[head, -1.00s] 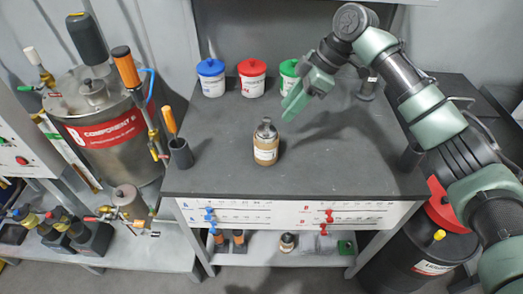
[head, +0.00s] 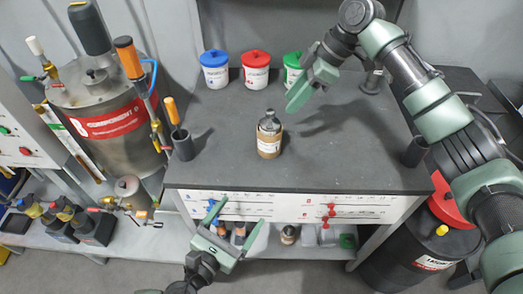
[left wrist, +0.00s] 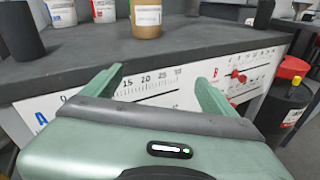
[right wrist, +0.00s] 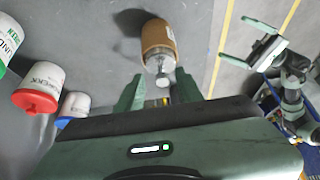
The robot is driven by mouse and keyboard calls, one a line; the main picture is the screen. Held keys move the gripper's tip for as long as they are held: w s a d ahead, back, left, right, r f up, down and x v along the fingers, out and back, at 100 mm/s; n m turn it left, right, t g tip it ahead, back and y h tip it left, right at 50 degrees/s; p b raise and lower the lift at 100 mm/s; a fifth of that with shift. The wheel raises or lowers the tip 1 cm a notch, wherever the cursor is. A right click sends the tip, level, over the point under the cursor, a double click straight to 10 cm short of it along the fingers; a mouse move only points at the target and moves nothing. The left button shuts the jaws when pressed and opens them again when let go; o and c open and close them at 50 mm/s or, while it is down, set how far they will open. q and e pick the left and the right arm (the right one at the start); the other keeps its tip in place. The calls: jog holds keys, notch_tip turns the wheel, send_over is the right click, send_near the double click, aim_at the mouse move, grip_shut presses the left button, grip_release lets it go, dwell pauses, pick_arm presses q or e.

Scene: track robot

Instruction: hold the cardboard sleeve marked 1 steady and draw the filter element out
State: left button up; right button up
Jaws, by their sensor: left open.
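The brown cardboard sleeve (head: 268,148) stands upright on the dark bench top, with a white label too small to read. The grey metallic filter element (head: 269,122) sits in it, its top protruding. In the right wrist view, the sleeve (right wrist: 157,36) and the element's end (right wrist: 161,66) lie just beyond my right gripper (right wrist: 158,88), whose fingers are apart and empty. In the head view my right gripper (head: 306,90) is above and right of the sleeve. My left gripper (head: 237,213) is open and empty before the bench front. The sleeve's lower part (left wrist: 146,18) shows in the left wrist view.
Blue-lidded (head: 214,70), red-lidded (head: 255,68) and green-lidded (head: 292,68) tubs stand at the back of the bench. A dark cup (head: 183,147) holding an orange-handled tool is at its left edge. Red and blue knobs line the front panel (head: 290,208). The bench around the sleeve is clear.

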aim_at(265, 146)
pick_arm(q)
jog(key=w+d+r, duration=0.1)
jog(key=w+r, duration=0.1)
jog(key=w, duration=0.3)
jog(key=w+d+r+n+t, duration=0.1)
jog(key=w+d+r, duration=0.1)
jog(key=w, duration=0.3)
jog(key=w+d+r+n, duration=0.1)
jog(key=w+d+r, duration=0.1)
jog(key=w, duration=0.3)
jog(key=shift+w+d+t, duration=0.2)
jog(key=shift+w+t, duration=0.05)
jog(key=shift+t, duration=0.05)
jog(key=shift+w+a+n, duration=0.1)
jog(key=shift+w+n, duration=0.3)
jog(key=shift+w, duration=0.2)
jog(key=x, duration=0.7)
jog(key=shift+w, duration=0.3)
jog(key=shift+f, duration=0.1)
jog(key=c, duration=1.7)
jog(key=shift+o, duration=0.2)
pick_arm(e)
jog(key=shift+o, duration=0.3)
